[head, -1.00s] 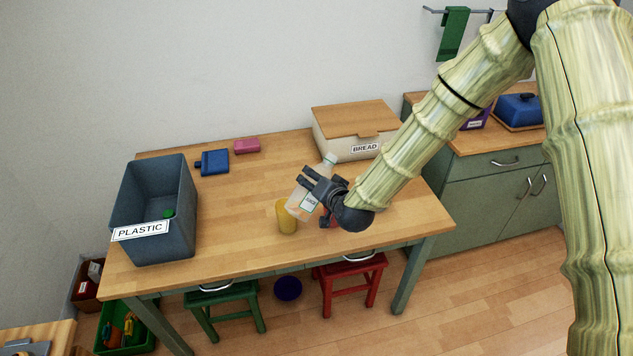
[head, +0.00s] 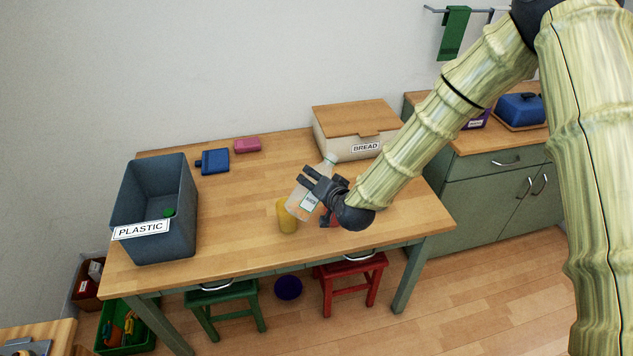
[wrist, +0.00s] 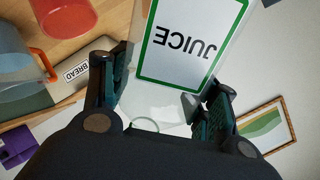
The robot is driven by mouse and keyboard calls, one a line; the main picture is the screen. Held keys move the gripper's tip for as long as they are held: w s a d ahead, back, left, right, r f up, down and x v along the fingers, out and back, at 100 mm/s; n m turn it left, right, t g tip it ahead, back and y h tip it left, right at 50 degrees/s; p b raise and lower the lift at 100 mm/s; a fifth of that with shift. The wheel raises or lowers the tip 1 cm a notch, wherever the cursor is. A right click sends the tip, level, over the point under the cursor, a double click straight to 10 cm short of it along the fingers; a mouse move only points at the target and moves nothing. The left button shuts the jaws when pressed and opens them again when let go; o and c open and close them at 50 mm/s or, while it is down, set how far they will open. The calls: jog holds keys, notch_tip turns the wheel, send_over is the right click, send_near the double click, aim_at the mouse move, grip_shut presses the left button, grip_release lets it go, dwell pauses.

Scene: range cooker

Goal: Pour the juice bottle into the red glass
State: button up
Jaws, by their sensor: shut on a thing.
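My gripper (head: 312,185) is shut on the clear juice bottle (head: 299,204) above the front part of the table. The bottle is tilted, its neck up and to the right, its base down and to the left. Its green-edged JUICE label (wrist: 190,42) fills the top middle of the wrist view, between my fingers (wrist: 165,100). The red glass (wrist: 30,12) shows at the top left of the wrist view, cut off by the edge. In the head view a small red patch below my gripper seems to be this glass, mostly hidden. I cannot tell the juice level.
A yellow glass (head: 287,218) stands just below the bottle in the head view. A bluish cup (wrist: 14,65) shows in the wrist view. The grey PLASTIC bin (head: 181,190) is at left, the bread box (head: 335,145) at back right. A blue item (head: 214,162) and pink block (head: 247,145) lie behind.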

jog(key=shift+f, duration=0.15)
jog(key=shift+s+a+f+m+g, duration=0.1)
jog(key=shift+s+f+m+g, duration=0.05)
jog(key=shift+m+g, duration=0.15)
jog(key=shift+s+a+f+m+g+y+b, duration=0.15)
jog(key=shift+f+m+g+y+b, duration=0.25)
jog(key=shift+f+m, duration=0.1)
dwell(1.5)
jog(key=shift+a+f+m+g+y+b, duration=0.1)
jog(key=shift+f+m+g+y+b, duration=0.25)
jog(key=shift+f+m+g, duration=0.1)
dwell(1.2)
jog(key=shift+s+f+b, duration=0.1)
jog(key=shift+f+b, duration=0.25)
dwell(0.7)
jog(key=shift+f+m+g, duration=0.2)
jog(key=shift+m+g, duration=0.05)
jog(key=shift+m, duration=0.1)
jog(key=shift+f+m+g+y+b, duration=0.4)
jog(key=shift+f+b, duration=0.3)
jog(key=shift+b, duration=0.35)
dwell(1.5)
